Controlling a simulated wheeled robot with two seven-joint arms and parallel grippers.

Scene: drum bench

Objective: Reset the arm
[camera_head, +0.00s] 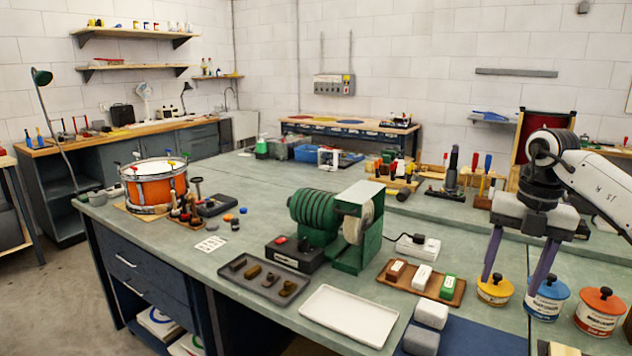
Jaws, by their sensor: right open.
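My right gripper (517,276) hangs at the right of the bench, its two long purple-grey fingers pointing down and spread apart. It is open and nothing shows between the fingers. The fingertips are in front of or beside the yellow tin (495,291) and the blue tin (547,298); I cannot tell whether they touch. My white right arm (597,180) comes in from the right edge. My left gripper is not in view.
A green grinding machine (350,228) stands mid-bench. Near it are a dark tray (237,273), an empty white tray (348,315) and a brown tray (458,298) with blocks. An orange drum (154,188) stands at the left. An orange tin (599,311) stands right of the gripper.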

